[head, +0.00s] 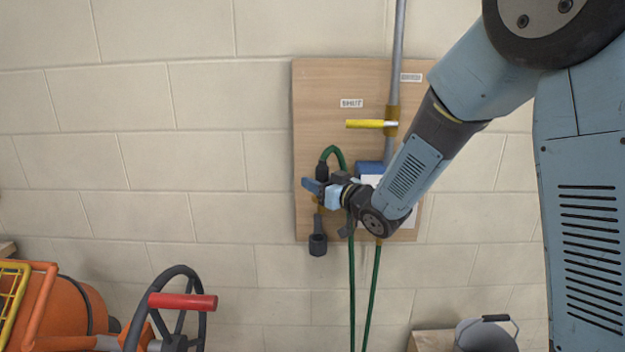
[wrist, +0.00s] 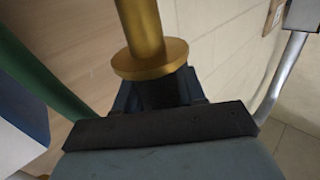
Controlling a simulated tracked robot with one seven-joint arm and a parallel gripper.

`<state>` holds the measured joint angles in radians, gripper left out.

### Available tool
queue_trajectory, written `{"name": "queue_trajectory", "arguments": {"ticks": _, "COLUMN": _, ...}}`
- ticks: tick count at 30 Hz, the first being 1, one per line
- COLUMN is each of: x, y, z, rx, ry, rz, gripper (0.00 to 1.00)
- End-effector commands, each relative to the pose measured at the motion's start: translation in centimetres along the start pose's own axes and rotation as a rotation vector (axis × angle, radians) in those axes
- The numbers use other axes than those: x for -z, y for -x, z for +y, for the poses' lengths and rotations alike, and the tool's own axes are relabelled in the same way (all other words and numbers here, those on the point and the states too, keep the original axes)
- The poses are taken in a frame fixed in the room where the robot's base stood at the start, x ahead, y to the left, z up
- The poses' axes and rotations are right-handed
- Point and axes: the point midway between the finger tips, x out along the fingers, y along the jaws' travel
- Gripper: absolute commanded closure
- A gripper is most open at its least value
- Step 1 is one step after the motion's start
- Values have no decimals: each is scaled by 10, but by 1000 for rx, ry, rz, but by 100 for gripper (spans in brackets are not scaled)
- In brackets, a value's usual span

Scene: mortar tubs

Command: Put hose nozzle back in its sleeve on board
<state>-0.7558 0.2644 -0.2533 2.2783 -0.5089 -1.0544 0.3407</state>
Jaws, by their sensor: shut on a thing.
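The hose nozzle is in my gripper (head: 319,188), in front of the left part of the wooden board (head: 312,92). The green hose (head: 333,152) arches from a dark fitting (head: 321,172) above the jaws and hangs down to the right. Below the jaws is a brass bit, then a dark grey stem (head: 318,222) ending in a wider black cylinder (head: 318,244). I cannot tell where nozzle ends and sleeve begins. In the wrist view a brass cylinder with a flange (wrist: 150,60) stands over a dark part at the jaws. My gripper hides the contact.
A grey pipe (head: 398,40) with a yellow lever (head: 368,124) runs down the board, beside a blue box (head: 369,168). An orange machine (head: 70,310) with a black wheel (head: 190,275) stands lower left. A bucket (head: 485,335) is lower right. The wall left of the board is clear.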

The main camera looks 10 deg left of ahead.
Motion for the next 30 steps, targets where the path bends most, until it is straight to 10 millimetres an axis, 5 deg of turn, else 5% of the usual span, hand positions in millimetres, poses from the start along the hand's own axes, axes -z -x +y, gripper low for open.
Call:
{"name": "queue_trajectory", "arguments": {"ticks": 18, "x": -48, "y": -8, "z": -21, "rx": 32, "ry": 0, "rz": 0, "gripper": 100}}
{"name": "queue_trajectory", "arguments": {"ticks": 30, "x": -59, "y": -7, "z": -21, "rx": 32, "ry": 0, "rz": 1, "gripper": 100}}
